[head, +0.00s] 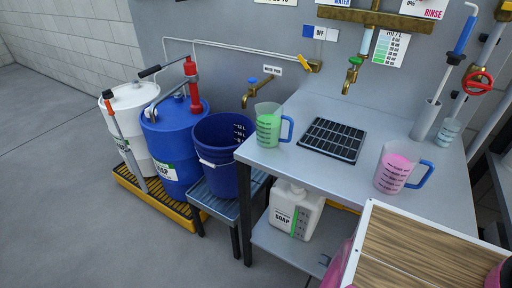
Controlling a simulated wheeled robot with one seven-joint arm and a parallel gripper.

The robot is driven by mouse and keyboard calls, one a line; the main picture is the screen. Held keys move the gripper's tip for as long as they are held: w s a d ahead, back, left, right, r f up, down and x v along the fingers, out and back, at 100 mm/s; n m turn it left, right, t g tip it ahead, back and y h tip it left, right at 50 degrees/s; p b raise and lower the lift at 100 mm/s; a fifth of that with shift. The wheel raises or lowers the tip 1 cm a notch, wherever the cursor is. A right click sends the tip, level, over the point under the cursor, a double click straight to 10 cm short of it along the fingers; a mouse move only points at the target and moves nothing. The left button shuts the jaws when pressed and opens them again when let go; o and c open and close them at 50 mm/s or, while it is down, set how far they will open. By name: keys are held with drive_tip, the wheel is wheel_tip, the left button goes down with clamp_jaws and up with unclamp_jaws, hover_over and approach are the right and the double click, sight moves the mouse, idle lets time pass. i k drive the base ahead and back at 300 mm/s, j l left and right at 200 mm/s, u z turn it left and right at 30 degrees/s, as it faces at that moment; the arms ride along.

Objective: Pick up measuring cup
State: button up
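A clear measuring cup with green liquid and a blue handle (268,128) stands upright at the left corner of the grey table (330,178). A second clear measuring cup with pink liquid and a blue handle (394,171) stands upright at the table's right side. The green cup's handle points right, and the pink cup's handle points to the upper right. Both cups stand free with nothing gripping them. My gripper is not in view.
A black drain grid (333,139) lies between the cups, with a brass tap (352,75) above. A wooden-topped box (425,250) stands in front of the pink cup. A blue bucket (222,160), blue drum (176,145) and white drum (130,125) stand left. Open floor lies front left.

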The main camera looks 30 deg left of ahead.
sight(450, 128)
drive_tip(key=k+l+u, duration=0.1)
drive_tip(key=u, duration=0.25)
drive_tip(key=k+l+u, duration=0.15)
drive_tip(key=l+u, duration=0.2)
drive_tip(key=i+j+u, duration=0.1)
drive_tip(key=u, duration=0.25)
drive_tip(key=i+j+u, duration=0.1)
drive_tip(key=u, duration=0.25)
drive_tip(key=i+u, duration=0.15)
drive_tip(key=u, duration=0.2)
drive_tip(key=j+z, duration=0.1)
drive_tip(key=z, duration=0.7)
drive_tip(key=j+z, duration=0.15)
drive_tip(key=z, duration=0.6)
drive_tip(key=l+z, duration=0.25)
drive_tip(key=l+u, duration=0.4)
drive_tip(key=l, duration=0.5)
